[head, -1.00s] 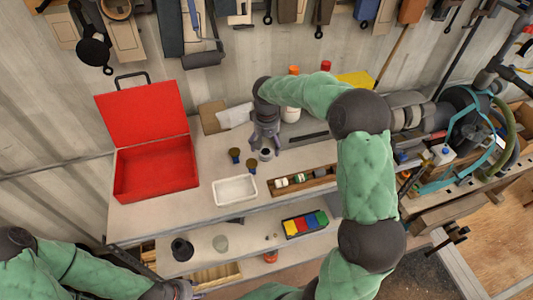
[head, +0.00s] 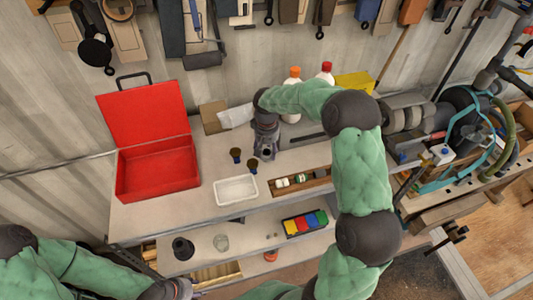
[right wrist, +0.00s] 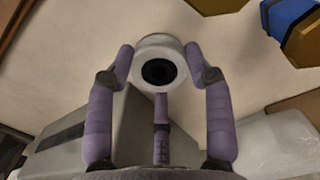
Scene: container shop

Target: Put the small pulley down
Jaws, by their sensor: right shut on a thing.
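The small pulley (right wrist: 159,66) is a pale grey ring with a dark hole, between the fingertips of my right gripper (right wrist: 163,68) in the right wrist view. The right gripper is shut on it. In the head view, my right gripper (head: 266,153) points down just above the bench top, and its fingers mostly hide the pulley. I cannot tell whether the pulley touches the bench. My left gripper (head: 190,291) is low at the bottom edge of the head view, away from the pulley; its fingers are too unclear to read.
Two dark-and-brass pieces (head: 236,154) stand just left of the right gripper. A white tray (head: 218,199), a wooden tray of bottles (head: 318,185) and an open red box (head: 160,186) are on the bench (head: 140,221). Bottles (head: 294,80) stand behind my right arm.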

